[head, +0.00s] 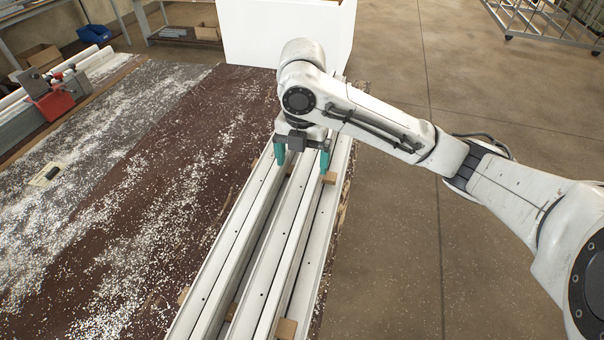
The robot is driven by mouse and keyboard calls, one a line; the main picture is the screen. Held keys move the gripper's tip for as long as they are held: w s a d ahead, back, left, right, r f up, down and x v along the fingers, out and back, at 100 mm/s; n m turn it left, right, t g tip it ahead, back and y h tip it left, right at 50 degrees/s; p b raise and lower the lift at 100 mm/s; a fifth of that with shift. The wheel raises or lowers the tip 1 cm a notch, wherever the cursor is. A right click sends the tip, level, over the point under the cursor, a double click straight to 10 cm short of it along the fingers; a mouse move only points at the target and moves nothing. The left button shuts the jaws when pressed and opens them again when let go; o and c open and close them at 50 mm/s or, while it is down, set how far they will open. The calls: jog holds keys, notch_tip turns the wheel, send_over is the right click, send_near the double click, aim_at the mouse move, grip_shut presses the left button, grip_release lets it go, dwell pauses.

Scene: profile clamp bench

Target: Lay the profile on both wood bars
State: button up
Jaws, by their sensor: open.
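Long white profiles (280,245) with small dark holes lie side by side along the bench's right side, running away from me. I cannot tell which one the task means. The wood bars show only as small tan ends: one near bar end (286,328) at the bottom, and a far bar end (329,178) by my gripper's right finger. Most of each bar is hidden by the profiles. My gripper (302,162) points down over the far part of the profiles, its teal fingers apart and open. Whether the fingers touch a profile is unclear.
A bench (140,230) strewn with white chips spreads left. A red and grey clamp (52,100) stands at its far left edge, and a small dark object (50,173) lies on it. A white box (290,35) stands beyond the profiles. Open floor lies right.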

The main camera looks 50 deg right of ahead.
jog(key=shift+r, duration=1.25)
